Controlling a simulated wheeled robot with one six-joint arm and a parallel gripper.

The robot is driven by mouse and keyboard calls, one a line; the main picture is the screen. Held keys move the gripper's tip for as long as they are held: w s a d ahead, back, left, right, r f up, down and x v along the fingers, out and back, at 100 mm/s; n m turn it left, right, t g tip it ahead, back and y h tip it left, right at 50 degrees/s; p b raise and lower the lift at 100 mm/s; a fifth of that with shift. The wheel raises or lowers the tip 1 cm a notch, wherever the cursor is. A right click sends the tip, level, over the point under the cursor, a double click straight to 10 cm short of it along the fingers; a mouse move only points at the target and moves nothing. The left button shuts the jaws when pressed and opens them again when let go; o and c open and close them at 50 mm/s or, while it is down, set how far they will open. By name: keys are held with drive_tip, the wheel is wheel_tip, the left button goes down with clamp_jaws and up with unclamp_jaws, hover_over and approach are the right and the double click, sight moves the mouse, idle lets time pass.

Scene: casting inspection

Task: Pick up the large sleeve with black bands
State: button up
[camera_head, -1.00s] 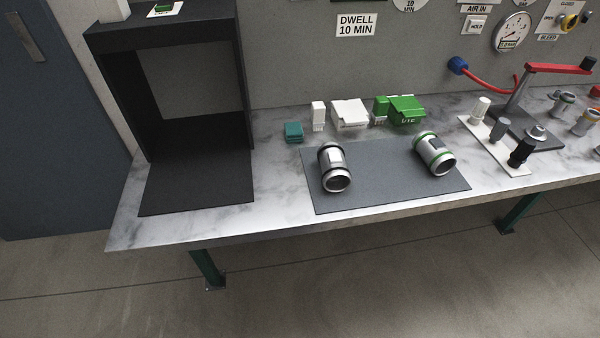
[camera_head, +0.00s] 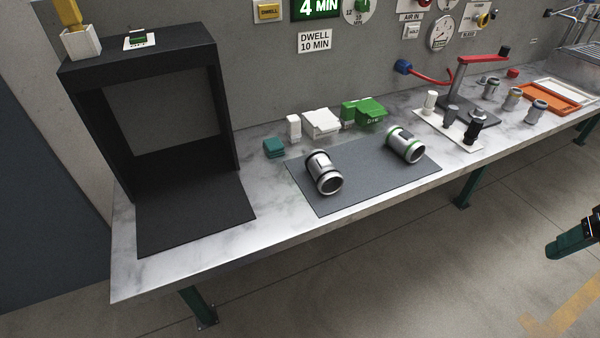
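The large sleeve with black bands (camera_head: 324,173) is a silvery metal cylinder lying on its side on a dark grey mat (camera_head: 375,188). Its open end faces the front right. A similar sleeve with green bands (camera_head: 405,145) lies on the same mat to its right, apart from it.
A black open booth (camera_head: 145,60) stands at the left of the marble bench (camera_head: 205,238). Small boxes, white (camera_head: 322,122) and green (camera_head: 370,111), stand behind the mat. A clamp with a red lever (camera_head: 478,60) and an orange tray (camera_head: 548,99) are right. Floor in front is clear.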

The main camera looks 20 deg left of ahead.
sight(326, 171)
drive_tip(key=w+a+f+n+t+y, duration=0.2)
drive_tip(key=w+a+f, duration=0.2)
drive_tip(key=w+a, duration=0.35)
drive_tip(key=w+a+f+n+t+y, duration=0.1)
drive_tip(key=w+a+f+n+t, duration=0.15)
drive_tip(key=w+a, duration=0.5)
drive_tip(key=a+f+n+y, duration=0.1)
drive_tip(key=a+f+y, duration=0.1)
drive_tip(key=a, duration=0.5)
drive_tip(key=a+f+n+t+y, duration=0.1)
drive_tip(key=a+f, duration=0.3)
drive_tip(key=a, duration=0.4)
drive_tip(key=a+f+n+t+y, duration=0.1)
drive_tip(key=a+f+y, duration=0.2)
drive_tip(key=a, duration=0.4)
drive_tip(key=shift+s+a+f, duration=0.2)
drive_tip(key=shift+a+f, duration=0.15)
drive_tip(key=shift+w+a+f, duration=0.1)
drive_tip(key=shift+a+f, duration=0.05)
drive_tip(key=shift+a, duration=0.2)
drive_tip(key=x, duration=0.7)
drive_tip(key=shift+w+d, duration=0.1)
drive_tip(key=shift+w, duration=0.15)
drive_tip(key=c, duration=1.7)
